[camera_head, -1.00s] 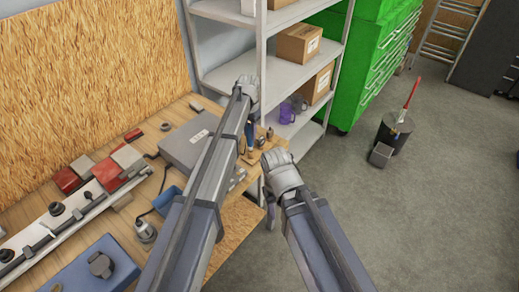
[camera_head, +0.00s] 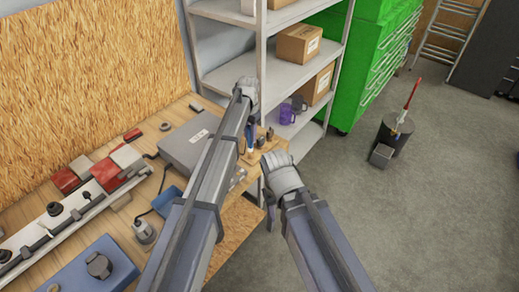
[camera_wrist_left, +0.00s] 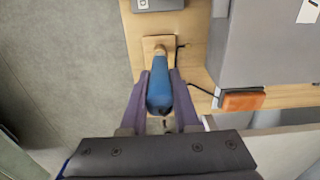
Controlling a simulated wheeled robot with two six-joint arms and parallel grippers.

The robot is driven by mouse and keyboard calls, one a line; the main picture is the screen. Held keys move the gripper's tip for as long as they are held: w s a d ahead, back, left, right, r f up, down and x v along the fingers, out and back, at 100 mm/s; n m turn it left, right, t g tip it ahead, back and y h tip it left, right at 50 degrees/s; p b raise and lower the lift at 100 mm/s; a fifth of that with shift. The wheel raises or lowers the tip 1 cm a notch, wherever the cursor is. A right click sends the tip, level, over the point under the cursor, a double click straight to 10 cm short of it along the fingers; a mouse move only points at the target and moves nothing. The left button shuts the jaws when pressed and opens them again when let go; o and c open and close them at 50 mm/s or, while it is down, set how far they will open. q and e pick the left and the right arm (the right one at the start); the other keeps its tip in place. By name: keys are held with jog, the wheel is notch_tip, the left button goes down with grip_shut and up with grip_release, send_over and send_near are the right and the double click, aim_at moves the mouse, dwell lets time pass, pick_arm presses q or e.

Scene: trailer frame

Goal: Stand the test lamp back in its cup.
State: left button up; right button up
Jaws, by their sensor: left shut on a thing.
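The blue-handled test lamp (camera_wrist_left: 159,92) is between the two purple fingers of my left gripper (camera_wrist_left: 160,100), which is shut on it. Its far end reaches the small wooden block (camera_wrist_left: 157,43) on the bench; whether it sits inside a cup there I cannot tell. In the head view a bit of the blue handle (camera_head: 250,130) shows beside my left forearm, above the bench corner. My left fingers are largely hidden there. My right gripper (camera_head: 269,211) hangs in front of the bench's right edge, with nothing visible in it; its opening is unclear.
A grey case (camera_head: 188,143) lies on the bench left of my left arm. An orange-brown block (camera_wrist_left: 243,101) and a black cable lie near the lamp. Metal shelves (camera_head: 230,75) with boxes and mugs stand just behind. Open floor is at the right.

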pick_arm(q)
jog(key=shift+f, duration=0.2)
jog(key=o, duration=1.3)
jog(key=shift+r, duration=0.1)
notch_tip(320, 180, up, 7)
jog(key=p, duration=0.7)
